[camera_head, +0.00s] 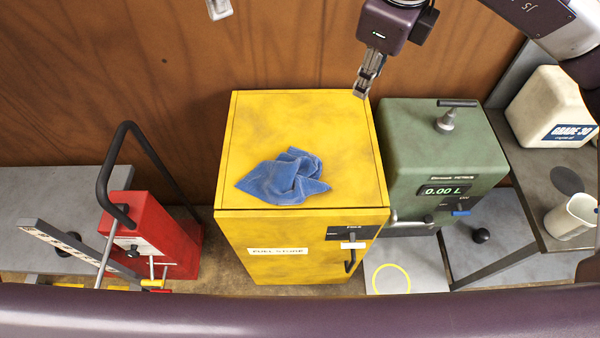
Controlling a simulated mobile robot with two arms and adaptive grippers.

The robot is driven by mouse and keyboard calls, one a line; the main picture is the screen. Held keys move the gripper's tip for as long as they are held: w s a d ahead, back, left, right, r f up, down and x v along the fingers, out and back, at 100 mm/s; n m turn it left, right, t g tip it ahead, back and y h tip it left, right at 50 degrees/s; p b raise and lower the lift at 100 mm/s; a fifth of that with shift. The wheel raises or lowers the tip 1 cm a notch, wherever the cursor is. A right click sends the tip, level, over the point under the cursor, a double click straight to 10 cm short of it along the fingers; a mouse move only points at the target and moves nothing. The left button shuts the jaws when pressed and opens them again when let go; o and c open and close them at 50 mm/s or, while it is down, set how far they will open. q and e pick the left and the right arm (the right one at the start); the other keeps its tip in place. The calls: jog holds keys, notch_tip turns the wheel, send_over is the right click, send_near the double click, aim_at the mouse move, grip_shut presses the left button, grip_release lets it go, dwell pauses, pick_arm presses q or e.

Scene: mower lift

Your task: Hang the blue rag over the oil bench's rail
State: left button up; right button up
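The blue rag (285,178) lies crumpled on top of the yellow fuel store cabinet (255,115), near its front edge. My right gripper (362,92) hangs at the top, above and behind the cabinet's back right corner. It is apart from the rag and seems to hold nothing. Its fingers are seen nearly edge-on, so their opening is unclear. The bench with the oil jug (512,160) stands at the right, partly cut off by the picture edge. I cannot make out a rail on it clearly.
A green pump unit (440,150) stands just right of the cabinet. The bench holds a GRADE 30 jug (548,105) and a translucent measuring jug (570,217). A red jack-like unit (155,235) with a tall black handle stands left. A wooden wall (110,60) closes the back.

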jog(key=o, duration=1)
jog(key=shift+g, duration=0.8)
jog(key=shift+s+r, duration=0.2)
jog(key=shift+r, duration=0.75)
jog(key=shift+s+r, duration=0.15)
jog(key=shift+r, duration=0.85)
jog(key=shift+s+r, duration=0.2)
jog(key=shift+r, duration=0.75)
notch_tip(320, 180, up, 12)
jog(key=s, duration=0.1)
jog(key=shift+s, duration=0.35)
jog(key=shift+f, duration=0.1)
